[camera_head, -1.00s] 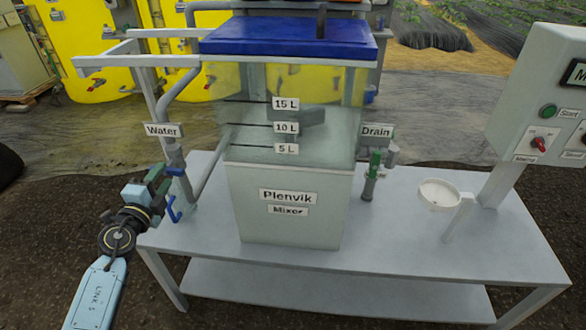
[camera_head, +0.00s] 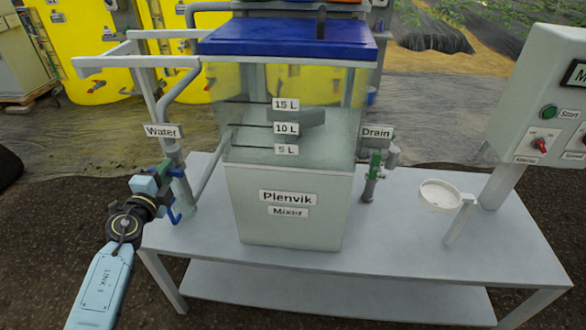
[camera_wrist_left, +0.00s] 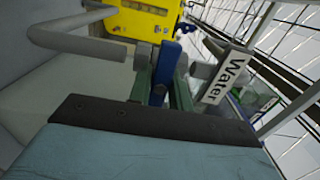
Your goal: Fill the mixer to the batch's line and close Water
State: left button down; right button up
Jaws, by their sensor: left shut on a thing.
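The Plenvik mixer (camera_head: 287,215) stands on the bench with a blue lid. Its clear upper part has marks at 15 L, 10 L and 5 L. Greyish liquid shows in it, but I cannot read its exact level. My left gripper (camera_head: 168,178) is at the Water valve, left of the mixer and below the Water label (camera_head: 162,131). In the left wrist view its green fingers (camera_wrist_left: 160,85) are shut on the blue Water handle (camera_wrist_left: 166,66). The handle's exact angle is hard to tell. My right gripper is not in view.
The Drain valve (camera_head: 374,165) with a green handle is right of the mixer. A white funnel-like cup (camera_head: 440,195) and a control panel (camera_head: 540,110) stand farther right. White pipework (camera_head: 135,62) rises behind the Water valve. The bench front (camera_head: 400,270) is clear.

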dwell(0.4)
pick_arm(q)
jog(key=shift+n+p, duration=0.35)
jog(key=shift+n, duration=0.15)
jog(key=n+p, duration=0.7)
jog(key=n, duration=0.5)
jog(key=shift+r, duration=0.2)
jog(key=shift+f+n, duration=0.15)
jog(key=shift+n, duration=0.65)
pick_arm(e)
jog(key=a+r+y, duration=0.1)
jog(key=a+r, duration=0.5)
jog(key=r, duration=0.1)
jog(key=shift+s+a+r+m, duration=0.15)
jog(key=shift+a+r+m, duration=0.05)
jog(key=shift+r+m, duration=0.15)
pick_arm(q)
jog(key=shift+f, duration=0.1)
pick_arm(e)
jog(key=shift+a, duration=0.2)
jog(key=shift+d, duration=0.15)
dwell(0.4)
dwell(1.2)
